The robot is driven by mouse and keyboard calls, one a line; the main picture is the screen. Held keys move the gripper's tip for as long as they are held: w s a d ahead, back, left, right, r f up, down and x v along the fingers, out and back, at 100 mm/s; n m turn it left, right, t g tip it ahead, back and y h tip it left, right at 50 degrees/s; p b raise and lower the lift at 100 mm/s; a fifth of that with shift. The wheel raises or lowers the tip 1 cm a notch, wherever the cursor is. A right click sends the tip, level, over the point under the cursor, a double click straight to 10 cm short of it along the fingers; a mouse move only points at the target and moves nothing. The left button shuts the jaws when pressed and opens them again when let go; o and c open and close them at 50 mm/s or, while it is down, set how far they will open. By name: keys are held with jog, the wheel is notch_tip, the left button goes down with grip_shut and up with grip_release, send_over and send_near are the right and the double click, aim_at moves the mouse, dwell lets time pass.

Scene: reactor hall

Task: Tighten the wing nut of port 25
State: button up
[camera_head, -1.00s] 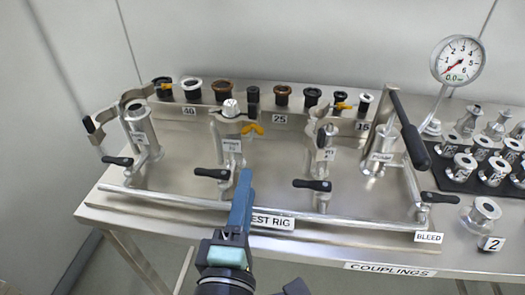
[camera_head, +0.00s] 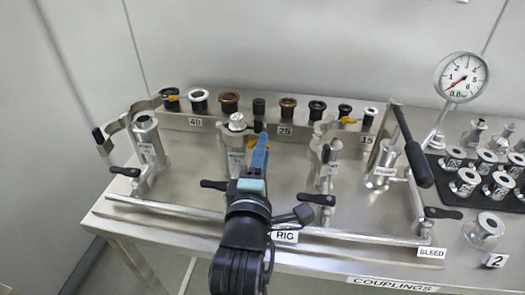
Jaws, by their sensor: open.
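My gripper (camera_head: 259,155) has blue fingers and reaches up from the bottom middle. It is open and seems empty; seen from behind, its gap is hidden. Its tips overlap the right side of the second post from the left (camera_head: 237,161), whose small label I cannot read surely. This post bears a white-topped fitting (camera_head: 237,122) with a clamp around it. The clamp's yellow wing nut (camera_head: 260,145) shows at the fingertips, partly covered; I cannot tell whether they touch.
Other posts stand left (camera_head: 147,139) and right (camera_head: 328,165), with open clamps and black-handled valves. A lever (camera_head: 410,145) and gauge (camera_head: 461,77) stand at the right. Seals line the back rail; metal couplings (camera_head: 466,181) crowd the black mat. A pipe crosses the front.

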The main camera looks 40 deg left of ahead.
jog(key=shift+c, duration=0.3)
grip_shut()
jog(key=shift+m, duration=0.4)
jog(key=shift+s+a+f+m+p, duration=0.15)
jog(key=shift+m+p, duration=0.35)
jog(key=shift+m, duration=1.85)
jog(key=shift+a+f+m+p, duration=0.15)
jog(key=shift+m+p, duration=0.3)
jog(key=shift+m, duration=1.85)
jog(key=shift+s+a+f+m+p, duration=0.15)
jog(key=shift+m+p, duration=0.35)
jog(key=shift+m, duration=1.85)
jog(key=shift+w+d, duration=0.1)
